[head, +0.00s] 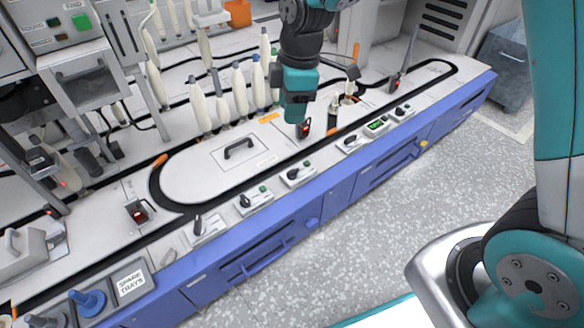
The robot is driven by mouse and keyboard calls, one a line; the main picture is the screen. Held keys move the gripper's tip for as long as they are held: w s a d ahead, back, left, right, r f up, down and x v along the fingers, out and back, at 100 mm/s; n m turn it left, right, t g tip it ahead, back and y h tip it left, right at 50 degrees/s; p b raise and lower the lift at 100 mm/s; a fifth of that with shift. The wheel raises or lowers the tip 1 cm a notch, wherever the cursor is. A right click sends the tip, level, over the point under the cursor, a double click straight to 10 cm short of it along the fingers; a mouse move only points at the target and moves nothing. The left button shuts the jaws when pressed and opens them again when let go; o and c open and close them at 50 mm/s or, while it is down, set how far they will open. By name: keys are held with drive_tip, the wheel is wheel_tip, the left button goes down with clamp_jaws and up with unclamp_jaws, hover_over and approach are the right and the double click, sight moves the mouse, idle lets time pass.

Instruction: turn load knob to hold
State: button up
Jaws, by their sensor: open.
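Several small white control panels with dark knobs line the front edge of the bench. One is at the left (206,227), with others at the middle left (252,201), centre (298,176), right of centre (350,143) and far right (401,112). Their labels are too small to read, so I cannot tell which carries the load knob or where it points. My gripper (296,112) hangs over the bench behind these panels, apart from them. It is open. Its fingertips are hard to make out, and I see nothing held.
A white lid with a dark handle (239,149) lies inside the oval track. Several pale bobbins (222,105) stand behind it. Red-lit sensors stand by the track (138,212). Blue drawers (265,255) form the bench front, with clear floor (400,200) before it.

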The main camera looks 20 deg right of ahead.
sight(291, 171)
drive_tip(key=w+d+f+n+h, duration=0.1)
drive_tip(key=w+d+f+n, duration=0.1)
drive_tip(key=w+f+n, duration=0.55)
wheel_tip(291, 171, down, 20)
drive_tip(key=m+b, duration=0.2)
drive_tip(key=b, duration=0.5)
drive_tip(key=shift+d+m, duration=0.15)
drive_tip(key=shift+m, duration=0.1)
clamp_jaws()
